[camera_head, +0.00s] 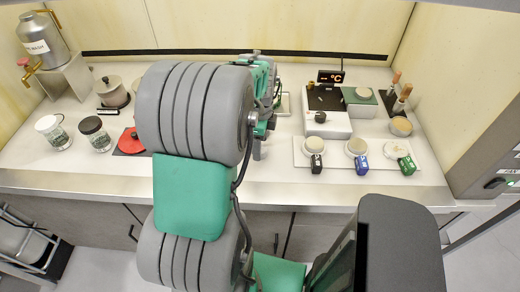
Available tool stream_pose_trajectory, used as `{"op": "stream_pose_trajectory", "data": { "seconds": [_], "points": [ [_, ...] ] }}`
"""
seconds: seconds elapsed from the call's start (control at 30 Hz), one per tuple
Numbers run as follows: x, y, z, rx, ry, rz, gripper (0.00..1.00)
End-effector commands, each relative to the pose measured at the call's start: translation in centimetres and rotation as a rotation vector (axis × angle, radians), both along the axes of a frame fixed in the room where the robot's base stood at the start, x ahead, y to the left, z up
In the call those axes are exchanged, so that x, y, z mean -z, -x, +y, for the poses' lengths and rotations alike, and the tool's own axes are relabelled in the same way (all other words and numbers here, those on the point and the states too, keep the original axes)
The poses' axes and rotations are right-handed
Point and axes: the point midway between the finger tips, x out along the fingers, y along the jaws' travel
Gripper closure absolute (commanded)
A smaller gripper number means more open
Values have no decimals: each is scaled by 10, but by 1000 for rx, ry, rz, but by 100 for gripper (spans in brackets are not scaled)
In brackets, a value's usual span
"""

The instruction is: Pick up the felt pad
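I cannot pick out the felt pad with certainty. My arm reaches over the middle of the counter. Its green and grey end, with my gripper (259,148), is mostly hidden behind my own arm links. The fingers are not clear, and I see nothing held.
A white tray (375,165) with round cups and black, blue and green tags stands at the right. A white device (327,123) and a temperature display (331,77) stand behind it. Jars (96,135) and a metal tank (44,40) are at the left. The counter's front strip is clear.

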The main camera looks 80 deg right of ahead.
Motion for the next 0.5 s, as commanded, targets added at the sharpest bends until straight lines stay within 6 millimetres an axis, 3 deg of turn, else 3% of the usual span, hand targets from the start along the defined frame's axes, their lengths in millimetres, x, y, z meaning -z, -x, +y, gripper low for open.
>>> {"op": "stream_pose_trajectory", "data": {
  "seconds": [0.1,0.3,0.5],
  "points": [
    [13,0,0,-1,0,0,35],
    [14,0,0,-1,2,0,35],
    [14,0,0,-2,2,0,51]
  ]
}}
